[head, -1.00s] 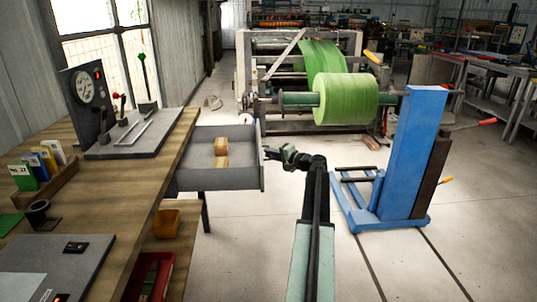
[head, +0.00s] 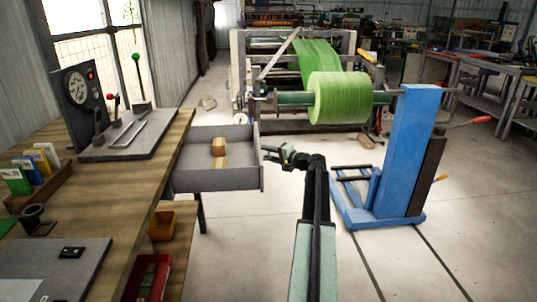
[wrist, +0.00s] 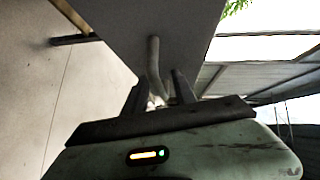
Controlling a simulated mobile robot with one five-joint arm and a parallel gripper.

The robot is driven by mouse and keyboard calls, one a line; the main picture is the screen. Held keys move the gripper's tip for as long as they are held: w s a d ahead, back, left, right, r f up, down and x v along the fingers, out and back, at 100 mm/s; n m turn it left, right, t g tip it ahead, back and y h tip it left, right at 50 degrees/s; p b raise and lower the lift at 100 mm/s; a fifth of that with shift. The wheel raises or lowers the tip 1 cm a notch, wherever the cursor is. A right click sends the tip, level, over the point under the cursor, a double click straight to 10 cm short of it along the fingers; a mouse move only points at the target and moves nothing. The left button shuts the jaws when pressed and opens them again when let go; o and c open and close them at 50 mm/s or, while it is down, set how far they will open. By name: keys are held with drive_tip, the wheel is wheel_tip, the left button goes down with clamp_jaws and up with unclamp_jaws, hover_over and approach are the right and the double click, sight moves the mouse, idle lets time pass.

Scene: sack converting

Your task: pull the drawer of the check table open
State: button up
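The grey drawer (head: 215,181) of the check table (head: 172,150) stands pulled well out from the table's right side. A wooden block (head: 219,147) lies inside it. My gripper (head: 268,153) is at the outer face of the drawer front, on its right. In the wrist view the drawer front (wrist: 130,25) fills the upper middle, with a pale curved handle (wrist: 154,62) on it. The fingers of my gripper (wrist: 160,88) are spread on either side of the handle's lower end, with gaps beside it. Contact with the handle cannot be told.
On the check table are a gauge stand (head: 80,95) with levers and a card holder (head: 38,190). A blue lift stand (head: 408,150) is to the right, a green roll (head: 340,98) behind. The floor between is clear.

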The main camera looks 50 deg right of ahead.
drive_tip(key=s+r+p, duration=0.1)
drive_tip(key=s, duration=0.6)
drive_tip(key=shift+s+d, duration=0.25)
drive_tip(key=shift+s, duration=0.15)
